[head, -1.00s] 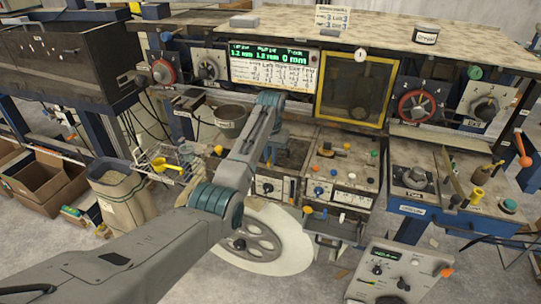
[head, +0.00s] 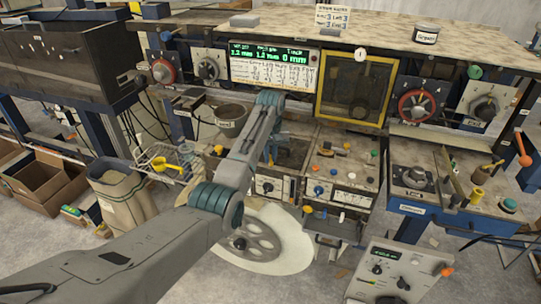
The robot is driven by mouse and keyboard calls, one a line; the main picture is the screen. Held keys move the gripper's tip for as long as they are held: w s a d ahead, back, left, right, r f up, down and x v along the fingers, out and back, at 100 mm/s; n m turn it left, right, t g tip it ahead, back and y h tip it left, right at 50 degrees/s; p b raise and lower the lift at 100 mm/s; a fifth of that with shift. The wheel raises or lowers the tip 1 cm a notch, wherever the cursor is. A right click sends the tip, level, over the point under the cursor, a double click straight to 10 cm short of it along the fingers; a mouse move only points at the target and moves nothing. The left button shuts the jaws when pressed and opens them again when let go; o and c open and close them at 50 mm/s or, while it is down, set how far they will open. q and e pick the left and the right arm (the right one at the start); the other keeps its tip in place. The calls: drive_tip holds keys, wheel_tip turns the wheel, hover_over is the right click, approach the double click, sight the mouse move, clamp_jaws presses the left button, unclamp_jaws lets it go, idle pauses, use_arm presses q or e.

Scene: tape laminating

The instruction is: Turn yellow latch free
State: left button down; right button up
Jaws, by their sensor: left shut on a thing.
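My left gripper (head: 274,154) is at the front of the middle machine, below the green display, largely hidden behind its own wrist and forearm. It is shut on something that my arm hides. No yellow latch can be made out at the fingertips. A small yellow knob (head: 218,149) shows on the machine to the left of the gripper, apart from it. My right gripper is not in view.
A yellow-framed window (head: 354,88) is right of the display (head: 269,65). A dark pot (head: 231,120) stands just left of my left wrist. A large pale wheel (head: 283,240) is below my arm. A control box (head: 400,275) stands at the lower right.

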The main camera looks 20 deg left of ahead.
use_arm(q)
drive_tip(key=n, duration=0.6)
drive_tip(key=shift+r, duration=0.1)
drive_tip(key=n, duration=0.3)
drive_tip(key=shift+n, duration=1.7)
drive_tip(key=shift+r, duration=0.1)
drive_tip(key=c, duration=1.5)
unclamp_jaws()
